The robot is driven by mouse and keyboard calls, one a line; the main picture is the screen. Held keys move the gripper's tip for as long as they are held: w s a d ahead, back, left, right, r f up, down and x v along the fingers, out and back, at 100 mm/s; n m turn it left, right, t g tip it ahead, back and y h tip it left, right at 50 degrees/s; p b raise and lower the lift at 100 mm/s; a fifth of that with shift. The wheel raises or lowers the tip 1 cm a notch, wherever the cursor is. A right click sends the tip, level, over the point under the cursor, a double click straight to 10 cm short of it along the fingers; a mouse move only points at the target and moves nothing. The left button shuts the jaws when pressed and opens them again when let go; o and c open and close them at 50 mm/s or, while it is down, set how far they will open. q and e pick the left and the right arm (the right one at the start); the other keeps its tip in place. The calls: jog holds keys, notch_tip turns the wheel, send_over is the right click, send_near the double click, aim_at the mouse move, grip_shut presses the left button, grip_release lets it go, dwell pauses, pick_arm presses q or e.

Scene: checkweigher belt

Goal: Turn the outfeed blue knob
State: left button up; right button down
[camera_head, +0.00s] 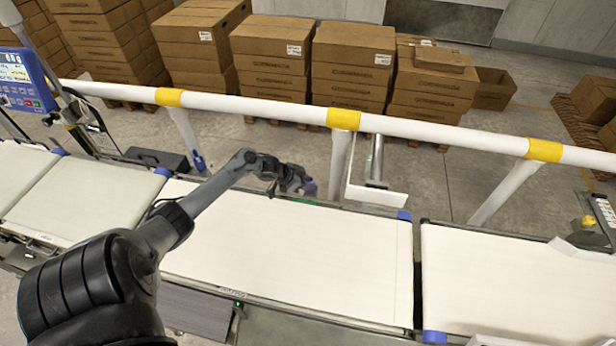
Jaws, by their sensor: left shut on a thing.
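My left arm reaches in from the lower left, across the white belt, to the belt's far edge. My left gripper (303,185) is there, shut on a small blue knob (310,188). Only a bit of the knob's blue-violet surface shows beside the fingers; the rest is hidden, and I cannot tell how it is turned. My right gripper is not in view.
A white rail (260,109) with yellow bands runs behind the belts, on slanted white posts. Another blue knob (198,162) sits on the left post. A control panel (22,80) stands at far left. Stacked cartons (270,68) stand behind the rail. The middle belt (330,250) is empty.

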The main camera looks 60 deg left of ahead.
pick_arm(q)
jog(key=n+y+p, duration=0.1)
jog(key=p, duration=0.1)
jog(key=n+y+p, duration=0.1)
jog(key=p, duration=0.1)
jog(key=n+y+p, duration=0.1)
jog(key=n+p, duration=0.1)
jog(key=shift+d+r, duration=0.25)
jog(key=shift+d, duration=0.1)
jog(key=shift+f+n+y+p, duration=0.1)
jog(key=shift+n+y+p, duration=0.7)
jog(key=shift+n+p, duration=0.15)
jog(key=shift+f+n+g+y, duration=0.1)
jog(key=shift+n+g+y, duration=0.2)
jog(key=shift+n, duration=0.15)
jog(key=o, duration=1)
jog(key=shift+o, duration=0.2)
jog(key=shift+p, duration=0.3)
